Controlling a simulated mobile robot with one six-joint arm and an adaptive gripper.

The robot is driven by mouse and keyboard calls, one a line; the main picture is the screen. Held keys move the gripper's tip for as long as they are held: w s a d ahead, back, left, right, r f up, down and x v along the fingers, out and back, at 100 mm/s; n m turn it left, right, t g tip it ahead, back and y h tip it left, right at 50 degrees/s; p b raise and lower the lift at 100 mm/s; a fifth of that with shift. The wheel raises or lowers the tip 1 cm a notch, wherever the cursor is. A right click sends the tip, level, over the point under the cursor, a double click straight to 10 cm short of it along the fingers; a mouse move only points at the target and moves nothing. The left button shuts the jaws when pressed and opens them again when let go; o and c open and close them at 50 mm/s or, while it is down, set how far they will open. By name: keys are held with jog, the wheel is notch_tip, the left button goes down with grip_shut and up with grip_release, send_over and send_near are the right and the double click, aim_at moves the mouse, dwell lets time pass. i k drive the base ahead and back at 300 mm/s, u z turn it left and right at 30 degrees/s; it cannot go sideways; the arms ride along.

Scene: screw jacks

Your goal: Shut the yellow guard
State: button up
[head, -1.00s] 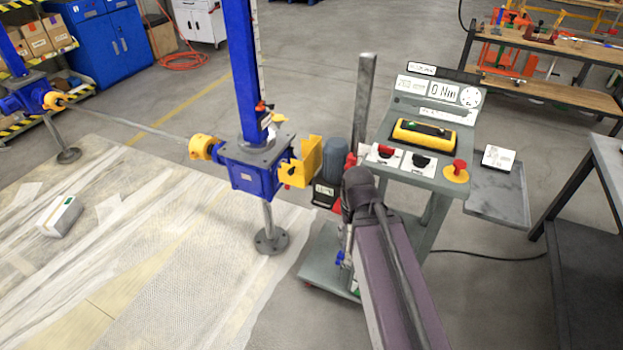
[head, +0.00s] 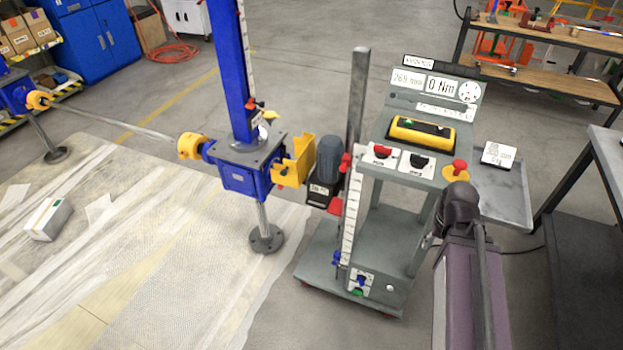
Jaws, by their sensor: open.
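The yellow guard (head: 298,158) is on the right side of the blue screw jack housing (head: 243,178). Its plate stands upright and faces the grey motor (head: 331,160), with a gap between them. It looks swung open, and its hinge is too small to make out. A small dark part shows at the guard's lower left. My purple arm comes up from the bottom right, and its dark joint is in front of the grey cart. My gripper cannot be made out in this view.
The grey control cart (head: 375,252) stands right of the jack, with a red mushroom button (head: 460,167) on its panel. An upright ruler (head: 351,215) stands at its left side. A yellow-collared shaft (head: 118,124) runs left from the jack. Floor is open in front of the cart.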

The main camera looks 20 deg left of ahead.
aim_at(293, 174)
jog(key=z, duration=0.3)
jog(key=k, duration=0.9)
jog(key=u, duration=1.15)
jog(key=i, duration=1.05)
jog(key=z, duration=0.1)
